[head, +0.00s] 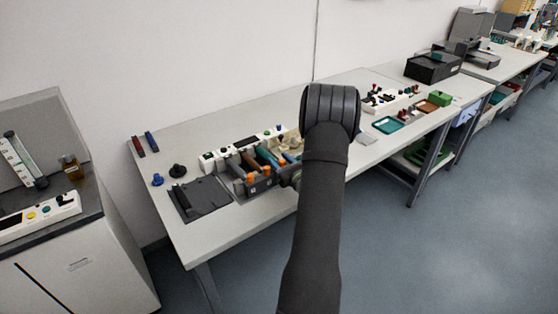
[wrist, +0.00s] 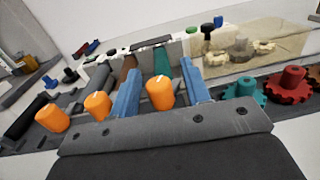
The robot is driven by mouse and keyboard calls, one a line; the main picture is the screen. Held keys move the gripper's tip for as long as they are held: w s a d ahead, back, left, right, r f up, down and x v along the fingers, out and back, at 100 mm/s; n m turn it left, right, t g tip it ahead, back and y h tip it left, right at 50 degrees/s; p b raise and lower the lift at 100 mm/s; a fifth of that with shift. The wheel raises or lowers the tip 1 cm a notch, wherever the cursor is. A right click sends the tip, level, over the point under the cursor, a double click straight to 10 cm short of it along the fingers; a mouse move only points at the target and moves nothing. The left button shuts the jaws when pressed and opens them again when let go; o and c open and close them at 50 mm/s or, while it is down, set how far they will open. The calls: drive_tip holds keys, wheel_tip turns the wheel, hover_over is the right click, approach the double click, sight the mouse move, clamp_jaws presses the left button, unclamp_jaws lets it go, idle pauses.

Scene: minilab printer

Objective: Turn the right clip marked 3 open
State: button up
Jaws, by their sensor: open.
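Several orange clips stand in a row along the front of a dark grey printer unit (head: 240,188). In the wrist view they are the left clip (wrist: 52,117), the middle clip (wrist: 97,105) and the right clip (wrist: 160,92). My gripper (wrist: 160,67) is open, with one blue finger on each side of the right clip. Whether either finger touches it I cannot tell. The head view shows two orange clips, one of them here (head: 251,178); my arm hides part of the unit's right side. The number 3 is not readable.
Grey, brown and teal (wrist: 162,60) bars lie behind the clips. A red gear (wrist: 289,85) and a teal gear stand close on the right, beside a clear amber cover (wrist: 255,50). A dark flat plate (head: 200,198) lies left of the unit. The table's front left is clear.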

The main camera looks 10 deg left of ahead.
drive_tip(key=shift+w+a, duration=0.3)
drive_tip(key=shift+c, duration=0.4)
clamp_jaws()
drive_tip(key=shift+d+m+t+h, duration=0.1)
drive_tip(key=shift+m+t+h, duration=0.65)
drive_tip(key=shift+h, duration=0.25)
drive_tip(key=shift+w, duration=0.1)
drive_tip(key=shift+o, duration=0.4)
unclamp_jaws()
drive_tip(key=v, duration=1.7)
drive_tip(key=shift+d, duration=0.15)
